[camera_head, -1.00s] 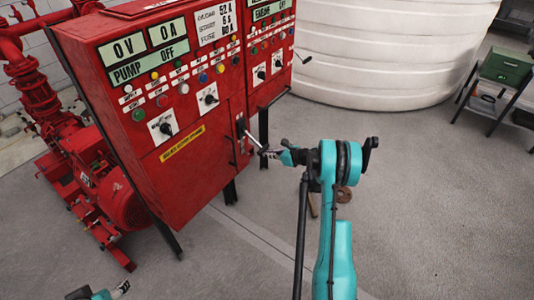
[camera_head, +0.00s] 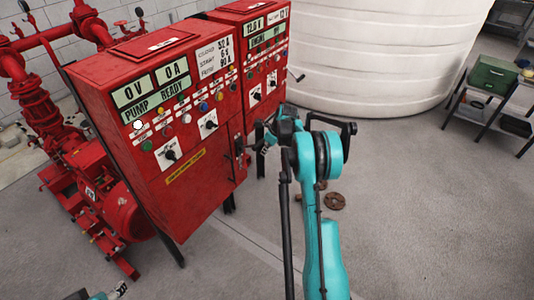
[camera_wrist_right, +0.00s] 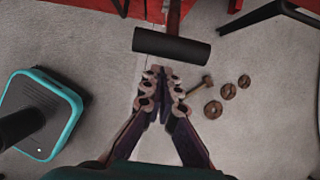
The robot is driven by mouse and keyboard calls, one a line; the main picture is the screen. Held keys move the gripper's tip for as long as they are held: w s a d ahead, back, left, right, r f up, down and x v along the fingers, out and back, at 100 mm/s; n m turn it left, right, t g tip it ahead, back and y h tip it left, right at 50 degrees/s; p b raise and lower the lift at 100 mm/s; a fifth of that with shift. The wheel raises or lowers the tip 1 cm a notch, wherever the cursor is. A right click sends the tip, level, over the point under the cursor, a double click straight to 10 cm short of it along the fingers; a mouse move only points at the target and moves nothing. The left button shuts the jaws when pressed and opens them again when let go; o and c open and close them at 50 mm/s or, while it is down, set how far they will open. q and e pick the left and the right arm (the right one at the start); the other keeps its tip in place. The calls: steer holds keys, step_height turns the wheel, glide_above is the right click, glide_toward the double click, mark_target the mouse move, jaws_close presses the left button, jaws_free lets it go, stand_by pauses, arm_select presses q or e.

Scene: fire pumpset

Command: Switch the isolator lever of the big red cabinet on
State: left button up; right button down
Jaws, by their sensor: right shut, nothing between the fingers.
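The big red cabinet (camera_head: 205,185) stands left of centre in the head view, and its display (camera_head: 150,99) reads "PUMP READY". The isolator lever's mount (camera_head: 239,153) is on its right-hand side. In the right wrist view, the lever's black cylindrical handle (camera_wrist_right: 172,46) lies crosswise on a red shaft, just beyond my right fingertips. My right gripper (camera_head: 264,149) is beside the cabinet's right side, shut and empty; it also shows in the wrist view (camera_wrist_right: 160,72). Whether it touches the handle is unclear. Only the tip of my left gripper (camera_head: 120,288) shows at bottom left.
A red pump (camera_head: 118,210) with pipes stands left of the cabinet. A second cabinet section (camera_head: 262,80) adjoins it behind. A large white tank (camera_head: 385,50) fills the back. A shelf with a green box (camera_head: 494,75) is at right. Rusty round parts (camera_head: 334,201) lie on the floor.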

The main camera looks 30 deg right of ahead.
arm_select(q)
steer(key=shift+r+p, duration=0.7)
steer(key=shift+r, duration=0.25)
arm_select(e)
steer(key=shift+w+a+r+g, duration=0.1)
steer(key=shift+w+r+g, duration=0.2)
steer(key=shift+r, duration=0.45)
steer(key=shift+w+a+r+g, duration=0.1)
steer(key=shift+w+r, duration=0.3)
steer(key=shift+r, duration=0.3)
arm_select(q)
steer(key=shift+d, duration=0.1)
arm_select(e)
steer(key=shift+w, duration=0.1)
steer(key=s+d+f+b, duration=0.2)
steer(key=s, duration=0.2)
arm_select(q)
steer(key=p, duration=0.1)
steer(key=a+p, duration=0.1)
steer(key=shift+s+r+p, duration=0.25)
steer(key=shift+p, duration=0.05)
arm_select(e)
steer(key=w+a+v, duration=0.1)
steer(key=v, duration=0.8)
steer(key=shift+r+h, duration=0.3)
steer(key=shift+r, duration=0.25)
steer(key=shift+a, duration=0.1)
